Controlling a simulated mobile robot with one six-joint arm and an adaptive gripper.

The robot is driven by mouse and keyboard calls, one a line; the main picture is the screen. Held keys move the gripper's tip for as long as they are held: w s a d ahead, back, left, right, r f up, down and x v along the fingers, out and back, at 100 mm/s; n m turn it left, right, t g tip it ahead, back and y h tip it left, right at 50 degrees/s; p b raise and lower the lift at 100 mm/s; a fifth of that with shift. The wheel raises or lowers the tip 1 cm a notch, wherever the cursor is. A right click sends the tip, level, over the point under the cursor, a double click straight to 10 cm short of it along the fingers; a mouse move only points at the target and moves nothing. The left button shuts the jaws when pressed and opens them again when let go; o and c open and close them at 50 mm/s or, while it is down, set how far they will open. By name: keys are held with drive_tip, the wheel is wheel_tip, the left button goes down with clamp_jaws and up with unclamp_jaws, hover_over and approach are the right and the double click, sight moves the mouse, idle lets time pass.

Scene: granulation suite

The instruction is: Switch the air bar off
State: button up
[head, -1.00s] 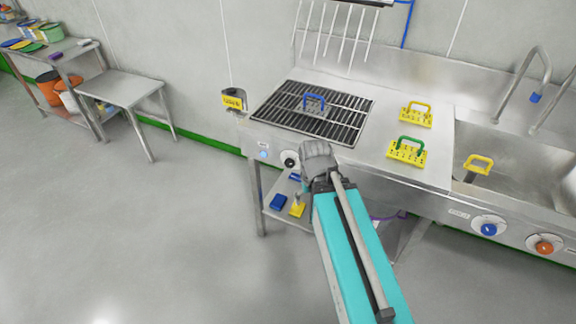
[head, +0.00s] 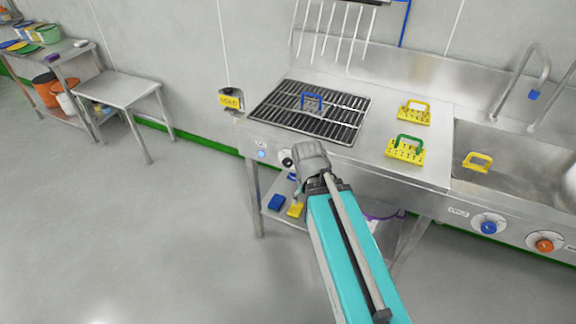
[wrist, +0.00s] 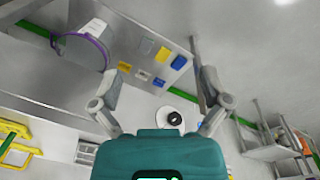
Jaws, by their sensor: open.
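The air bar (head: 337,30), a rack of thin vertical tubes, stands on the wall behind the black grille (head: 290,112). On the bench's front edge is a black-and-white dial (head: 287,160), partly covered by my wrist in the head view. In the wrist view the dial (wrist: 175,118) shows whole, between my fingers and near the gripper body. Left of it is a lit blue spot (head: 262,154). My gripper (wrist: 158,74) is open and empty, its fingers spread either side of the dial. I cannot tell whether a finger touches it, nor read its setting.
Blue (head: 489,227) and orange (head: 545,245) knobs are under the sink. A lower shelf holds small blue and yellow items. Floor at left is clear.

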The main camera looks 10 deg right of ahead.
drive_tip(key=w+d+f+m+t+h+b, duration=0.2)
drive_tip(key=w+f+h+b, duration=0.2)
drive_tip(key=f+b, duration=0.25)
drive_tip(key=m+t+h+b, duration=0.1)
drive_tip(key=t+h+b, duration=0.5)
drive_tip(key=t+b, duration=1.15)
approach(286, 164)
wheel_tip(286, 164, up, 4)
drive_tip(key=s+a+g+b, duration=0.2)
drive_tip(key=a+g+b, duration=0.1)
drive_tip(key=g+b, duration=0.2)
drive_tip(key=shift+s, duration=0.15)
drive_tip(key=shift+d+f, duration=0.1)
drive_tip(key=x, duration=1.3)
drive_tip(key=shift+w+d+f, duration=0.15)
drive_tip(key=shift+w+d, duration=0.05)
drive_tip(key=shift+w, duration=0.15)
